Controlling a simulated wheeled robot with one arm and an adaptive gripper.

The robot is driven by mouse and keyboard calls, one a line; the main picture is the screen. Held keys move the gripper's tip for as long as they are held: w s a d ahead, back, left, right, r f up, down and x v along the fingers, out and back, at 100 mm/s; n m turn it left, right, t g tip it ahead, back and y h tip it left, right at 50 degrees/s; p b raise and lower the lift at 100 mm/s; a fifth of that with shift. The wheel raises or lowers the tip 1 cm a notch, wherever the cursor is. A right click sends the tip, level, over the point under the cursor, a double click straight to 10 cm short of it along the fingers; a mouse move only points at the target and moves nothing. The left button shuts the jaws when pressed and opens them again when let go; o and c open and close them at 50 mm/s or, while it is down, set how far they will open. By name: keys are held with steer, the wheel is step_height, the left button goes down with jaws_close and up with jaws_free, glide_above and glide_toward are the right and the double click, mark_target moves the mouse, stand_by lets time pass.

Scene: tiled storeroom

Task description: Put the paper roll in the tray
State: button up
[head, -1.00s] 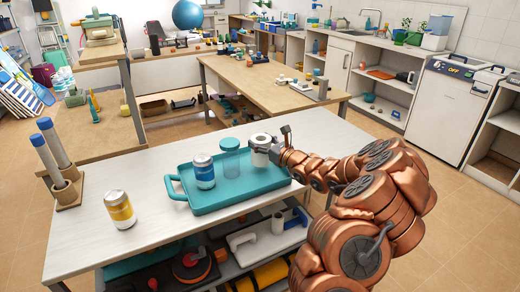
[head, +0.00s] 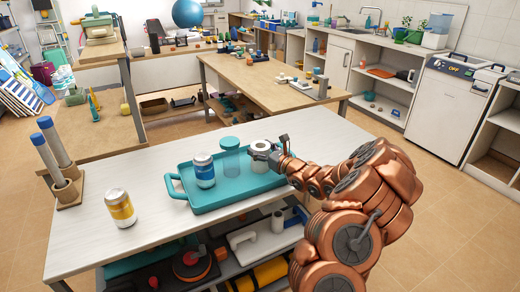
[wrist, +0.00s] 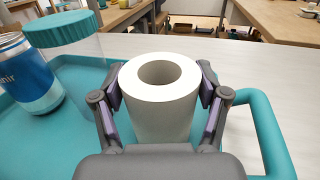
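The white paper roll (head: 261,155) stands upright at the right end of the teal tray (head: 215,202). In the wrist view the paper roll (wrist: 160,105) sits between both fingers of my gripper (wrist: 160,100), which press against its sides. My gripper (head: 275,155) reaches in from the right in the head view. The roll is over the tray floor; its base is hidden in the wrist view, so I cannot tell for sure whether it touches the floor.
In the tray are a blue-and-white can (head: 204,170) and a clear jar with a teal lid (head: 230,150). A yellow can (head: 120,208) stands on the white table (head: 150,245), left of the tray. The tray's right handle (wrist: 262,130) is beside my gripper.

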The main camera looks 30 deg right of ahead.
steer(key=shift+o, duration=0.8)
steer(key=shift+r, duration=0.15)
steer(key=s, duration=0.4)
steer(key=s+d, duration=0.1)
steer(key=s, duration=0.3)
steer(key=s+d+b, duration=0.1)
steer(key=s, duration=0.3)
